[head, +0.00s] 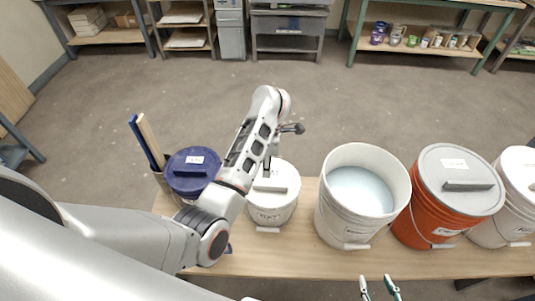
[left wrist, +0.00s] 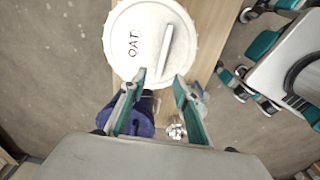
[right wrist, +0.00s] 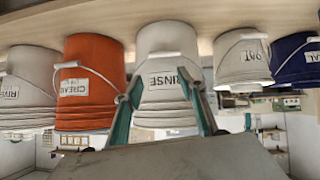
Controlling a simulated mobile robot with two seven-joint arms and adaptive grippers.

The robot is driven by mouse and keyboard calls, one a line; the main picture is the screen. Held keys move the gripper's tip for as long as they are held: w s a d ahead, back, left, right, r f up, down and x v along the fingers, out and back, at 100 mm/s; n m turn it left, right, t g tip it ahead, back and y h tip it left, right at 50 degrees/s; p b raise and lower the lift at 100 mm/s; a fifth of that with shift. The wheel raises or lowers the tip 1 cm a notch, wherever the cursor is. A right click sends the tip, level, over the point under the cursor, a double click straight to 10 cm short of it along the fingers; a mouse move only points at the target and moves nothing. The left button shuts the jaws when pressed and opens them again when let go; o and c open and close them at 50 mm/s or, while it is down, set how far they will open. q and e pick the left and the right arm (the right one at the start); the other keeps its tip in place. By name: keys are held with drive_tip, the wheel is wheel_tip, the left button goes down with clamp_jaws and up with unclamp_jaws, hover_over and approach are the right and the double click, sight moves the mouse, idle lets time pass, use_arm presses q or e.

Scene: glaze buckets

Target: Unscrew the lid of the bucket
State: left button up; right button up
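A white bucket (head: 268,214) stands on the bench with a white lid (head: 277,182) on it. The lid has a raised bar grip (left wrist: 165,50) across its top and the word OAT. My left arm reaches over this bucket in the head view. My left gripper (left wrist: 160,78) is open and empty, its fingertips apart over the near edge of the lid; I cannot tell whether they touch it. My right gripper (head: 379,288) is open and empty in front of the bench; in the right wrist view (right wrist: 158,88) it faces the RINSE bucket.
The open RINSE bucket (head: 347,218) holds pale liquid. An orange bucket (head: 425,226) with a grey lid and another white bucket (head: 505,217) stand to its right. A blue-lidded bucket (head: 192,172) stands left, beside a container of sticks (head: 150,143). Shelves line the back wall.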

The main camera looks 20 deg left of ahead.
sight(270, 185)
use_arm(q)
drive_tip(key=d+f+b, duration=0.1)
drive_tip(key=f+b, duration=0.1)
drive_tip(key=shift+d+b, duration=0.1)
drive_tip(key=shift+b, duration=0.2)
drive_tip(key=shift+f+b, duration=0.25)
drive_tip(key=shift+b, duration=0.15)
drive_tip(key=shift+f+b, duration=0.6)
drive_tip(key=shift+b, duration=0.05)
wheel_tip(270, 185, down, 2)
drive_tip(key=b, duration=0.2)
drive_tip(key=shift+f+b, duration=0.15)
drive_tip(key=shift+b, duration=0.15)
drive_tip(key=shift+f+b, duration=0.85)
drive_tip(key=shift+f, duration=0.65)
drive_tip(key=shift+f+b, duration=0.7)
drive_tip(key=shift+f, duration=0.45)
use_arm(e)
wheel_tip(270, 185, down, 8)
drive_tip(key=a, duration=0.1)
drive_tip(key=shift+a+f+y, duration=0.15)
drive_tip(key=shift+a+y, duration=0.15)
drive_tip(key=shift+a, duration=0.05)
use_arm(q)
drive_tip(key=shift+c, duration=0.8)
